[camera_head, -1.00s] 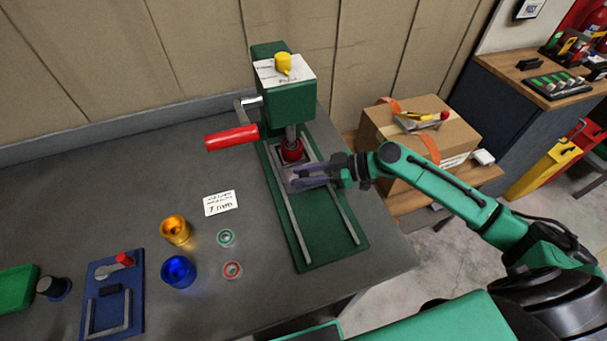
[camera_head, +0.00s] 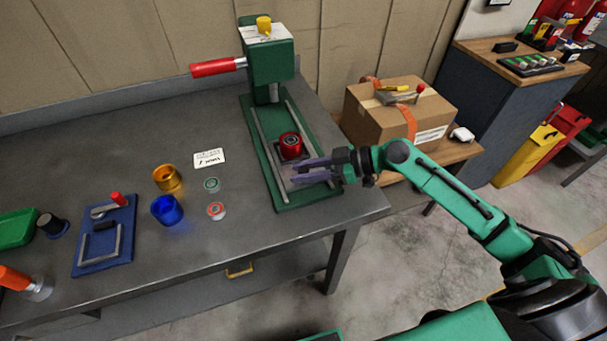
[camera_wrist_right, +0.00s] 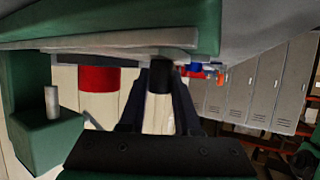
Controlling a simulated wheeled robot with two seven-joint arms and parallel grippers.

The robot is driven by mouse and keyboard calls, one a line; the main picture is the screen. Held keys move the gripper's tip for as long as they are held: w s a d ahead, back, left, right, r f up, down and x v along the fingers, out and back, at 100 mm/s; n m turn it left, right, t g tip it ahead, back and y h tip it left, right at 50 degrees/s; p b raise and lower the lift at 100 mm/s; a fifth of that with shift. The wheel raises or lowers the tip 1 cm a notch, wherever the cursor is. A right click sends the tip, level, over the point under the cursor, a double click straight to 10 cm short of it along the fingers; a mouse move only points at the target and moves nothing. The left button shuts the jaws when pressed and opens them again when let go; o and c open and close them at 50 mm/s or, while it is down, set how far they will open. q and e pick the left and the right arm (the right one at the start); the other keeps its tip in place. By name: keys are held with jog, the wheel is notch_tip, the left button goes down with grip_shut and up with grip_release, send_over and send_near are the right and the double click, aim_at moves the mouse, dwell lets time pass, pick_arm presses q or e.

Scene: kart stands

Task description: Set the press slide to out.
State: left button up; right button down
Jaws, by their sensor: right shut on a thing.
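The green press (camera_head: 271,62) stands at the back right of the workbench, its green base and two grey rails running toward the front. The press slide (camera_head: 283,159) sits between the rails, well forward of the ram (camera_head: 274,93), with a red cup (camera_head: 290,146) on it. My right gripper (camera_head: 312,171) is low at the front end of the slide. In the right wrist view, which looks upside down, its fingers close around a small dark post (camera_wrist_right: 158,100), apparently the slide's handle. The red cup (camera_wrist_right: 98,79) shows beside it. My left gripper is out of view.
A red lever handle (camera_head: 218,67) sticks out left of the press. Yellow (camera_head: 167,178) and blue (camera_head: 167,210) cups, two small rings and a card (camera_head: 209,158) lie left of the base. A cardboard box (camera_head: 400,112) stands right of the bench.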

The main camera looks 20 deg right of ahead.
jog(key=shift+s+f, duration=0.1)
jog(key=c, duration=0.6)
grip_release()
jog(key=shift+s, duration=0.1)
jog(key=shift+s+d, duration=0.1)
jog(key=shift+d, duration=0.3)
jog(key=b+v, duration=0.2)
jog(key=v, duration=1.2)
